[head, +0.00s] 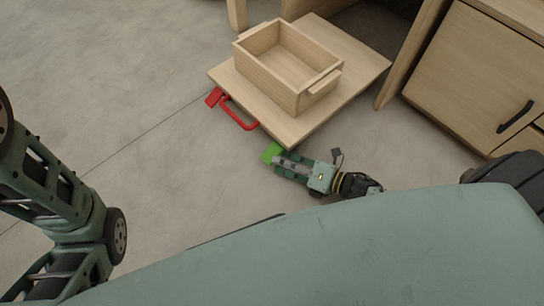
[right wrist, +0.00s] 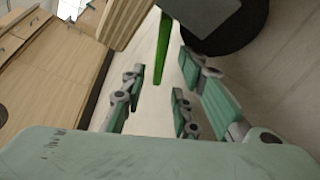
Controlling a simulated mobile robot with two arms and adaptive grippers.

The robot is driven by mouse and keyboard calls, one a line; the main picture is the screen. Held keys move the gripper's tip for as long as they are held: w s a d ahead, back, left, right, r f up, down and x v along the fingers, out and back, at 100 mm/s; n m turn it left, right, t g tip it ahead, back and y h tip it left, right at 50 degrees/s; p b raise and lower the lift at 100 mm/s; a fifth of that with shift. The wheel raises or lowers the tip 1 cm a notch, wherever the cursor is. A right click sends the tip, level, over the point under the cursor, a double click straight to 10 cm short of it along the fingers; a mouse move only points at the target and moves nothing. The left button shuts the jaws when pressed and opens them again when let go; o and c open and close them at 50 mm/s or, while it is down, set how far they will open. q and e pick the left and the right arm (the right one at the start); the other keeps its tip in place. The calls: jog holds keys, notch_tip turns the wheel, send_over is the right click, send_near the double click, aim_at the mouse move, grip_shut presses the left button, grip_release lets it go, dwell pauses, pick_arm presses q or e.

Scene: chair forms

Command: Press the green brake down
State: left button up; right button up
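The green brake (head: 271,152) is a small flat green piece at the near edge of the wooden platform (head: 370,68) in the head view. In the right wrist view the green brake (right wrist: 162,48) shows as a narrow upright strip beyond the fingers. My right gripper (head: 281,164) is right by the brake, its tips pointing at it; contact cannot be told. In the right wrist view my right gripper (right wrist: 154,92) has its fingers apart with nothing between them. My left gripper is out of view; only part of my left arm shows.
A wooden box (head: 258,72) sits on the platform. A red handle (head: 238,115) and a red brake (head: 213,97) are on its left side. A wooden cabinet (head: 465,75) with a black handle stands at right. The floor at left is clear.

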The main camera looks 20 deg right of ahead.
jog(key=v, duration=0.7)
dwell(0.4)
